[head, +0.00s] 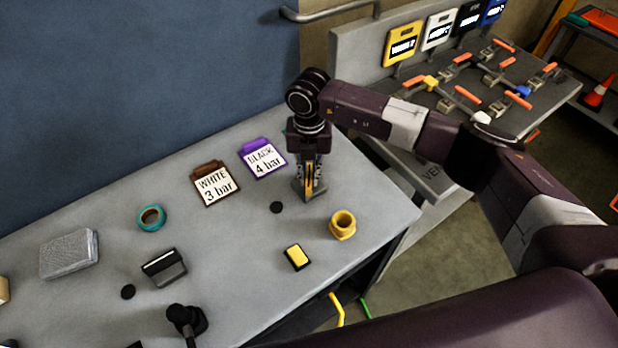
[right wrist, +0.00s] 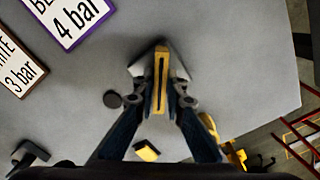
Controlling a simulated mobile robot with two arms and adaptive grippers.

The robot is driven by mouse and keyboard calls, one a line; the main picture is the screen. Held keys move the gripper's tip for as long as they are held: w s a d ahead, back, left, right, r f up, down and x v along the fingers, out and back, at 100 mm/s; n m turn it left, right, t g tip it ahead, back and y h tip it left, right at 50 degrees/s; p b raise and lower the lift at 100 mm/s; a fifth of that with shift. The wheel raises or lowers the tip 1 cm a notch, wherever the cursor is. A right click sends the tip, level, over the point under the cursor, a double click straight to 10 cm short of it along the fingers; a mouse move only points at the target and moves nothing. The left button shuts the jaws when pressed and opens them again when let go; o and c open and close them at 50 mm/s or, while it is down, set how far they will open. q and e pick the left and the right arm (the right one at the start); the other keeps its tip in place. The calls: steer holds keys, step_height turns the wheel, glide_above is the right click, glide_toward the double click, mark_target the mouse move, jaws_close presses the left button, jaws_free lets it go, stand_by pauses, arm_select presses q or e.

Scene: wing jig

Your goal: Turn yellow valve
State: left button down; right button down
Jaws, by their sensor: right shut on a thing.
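My right gripper (head: 310,178) is over the grey workbench, pointing down. It is shut on a yellow upright piece with a dark slot (right wrist: 160,75), which has a grey wedge-shaped part at its foot. Whether that foot touches the bench is unclear. On the separate panel at the upper right, a yellow valve part (head: 431,82) sits among several orange-handled valves. A yellow tag (head: 402,43) hangs behind them. The gripper is well to the left of the yellow valve. My left gripper is in neither view.
A brown "WHITE 3 bar" card (head: 215,184) and a purple "BLACK 4 bar" card (head: 263,158) lie left of the gripper. A yellow fitting (head: 342,225), a yellow-black block (head: 298,257) and a teal tape roll (head: 151,218) are on the bench. A gap separates bench and panel.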

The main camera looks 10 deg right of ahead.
mark_target(309, 176)
steer(key=m+b, duration=0.2)
steer(key=m, duration=0.3)
steer(key=shift+m, duration=0.3)
steer(key=m+b, duration=0.1)
steer(key=m, duration=0.3)
steer(key=shift+r+m, duration=0.1)
steer(key=shift+m, duration=0.3)
steer(key=shift+w, duration=0.1)
steer(key=c, duration=2)
jaws_free()
steer(key=shift+r, duration=0.1)
step_height(309, 176, up, 12)
steer(key=shift+f, duration=0.1)
steer(key=shift+s+f, duration=0.1)
steer(key=shift+s, duration=0.1)
